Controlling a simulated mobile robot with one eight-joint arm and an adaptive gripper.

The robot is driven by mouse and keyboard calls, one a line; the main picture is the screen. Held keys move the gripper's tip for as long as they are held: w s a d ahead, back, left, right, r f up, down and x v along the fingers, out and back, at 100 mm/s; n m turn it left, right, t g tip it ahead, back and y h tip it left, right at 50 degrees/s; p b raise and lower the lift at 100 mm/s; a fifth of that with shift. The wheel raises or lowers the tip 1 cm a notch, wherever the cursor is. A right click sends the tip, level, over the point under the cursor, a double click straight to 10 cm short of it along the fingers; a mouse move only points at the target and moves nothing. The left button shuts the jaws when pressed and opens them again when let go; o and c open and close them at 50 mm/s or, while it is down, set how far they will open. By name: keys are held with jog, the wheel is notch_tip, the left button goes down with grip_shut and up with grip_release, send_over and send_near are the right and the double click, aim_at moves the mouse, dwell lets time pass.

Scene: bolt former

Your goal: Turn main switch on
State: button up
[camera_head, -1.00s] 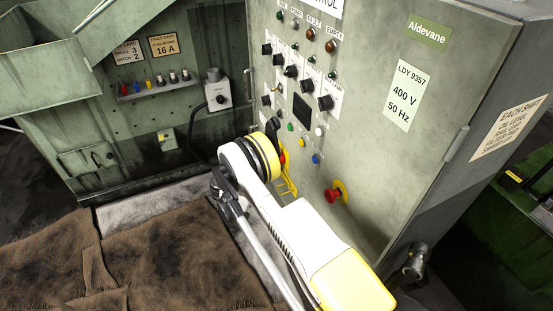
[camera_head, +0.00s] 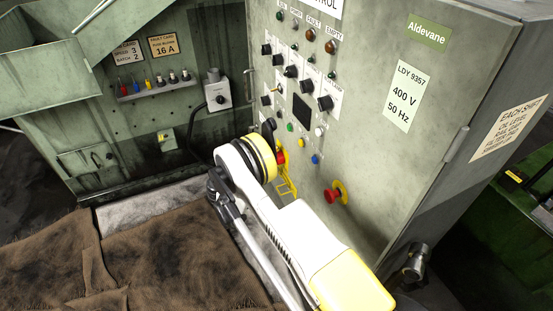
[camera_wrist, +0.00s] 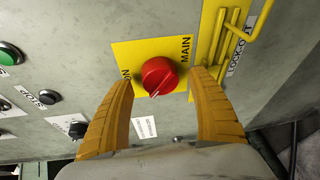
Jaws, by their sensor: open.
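The main switch (camera_wrist: 160,76) is a red rotary knob on a yellow plate (camera_wrist: 128,52) marked MAIN, with the letter N of another label partly showing at left. A pale mark on the knob points toward the bottom of the wrist view. My gripper (camera_wrist: 163,78) is open, with one yellow finger on each side of the knob's lower part. I cannot tell whether the fingers touch it. In the head view the red switch (camera_head: 281,157) shows beside my wrist's yellow ring, and the fingers are largely hidden.
A yellow lock-out bracket (camera_wrist: 228,40) stands close right of the switch plate. A green button (camera_wrist: 8,54) and a black stop button (camera_wrist: 48,97) are at left. A red mushroom button (camera_head: 332,195) sits lower on the cabinet (camera_head: 375,170).

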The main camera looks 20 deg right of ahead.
jog(key=v, duration=1)
jog(key=shift+a, duration=0.35)
jog(key=shift+o, duration=0.2)
jog(key=shift+s+r, duration=0.1)
